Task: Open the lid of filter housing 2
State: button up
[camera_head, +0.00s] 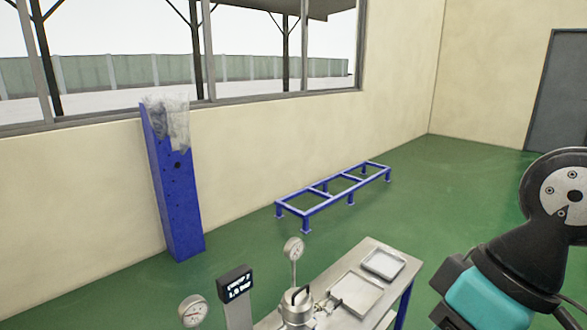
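A silver metal housing (297,312) with a lid and a black handle (295,295) on top stands at the bottom middle, at the near end of a metal table. The lid looks closed; the housing's lower part is cut off by the frame edge. A dark display (237,284) left of it shows small text that seems to end in a 2, with a pressure value below that I cannot read surely. My arm comes in at the right with a teal and black part, apart from the housing. My gripper's fingers are not visible.
Two round gauges stand by the housing, one behind it (293,249) and one at lower left (193,311). Two shallow trays (354,306) (384,263) lie on the table (398,280). A blue frame (333,197) and blue column (176,190) stand near the wall. Green floor between is clear.

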aim_at(296, 303)
jog(key=u, duration=1.05)
jog(key=i, duration=0.4)
jog(key=z, duration=0.75)
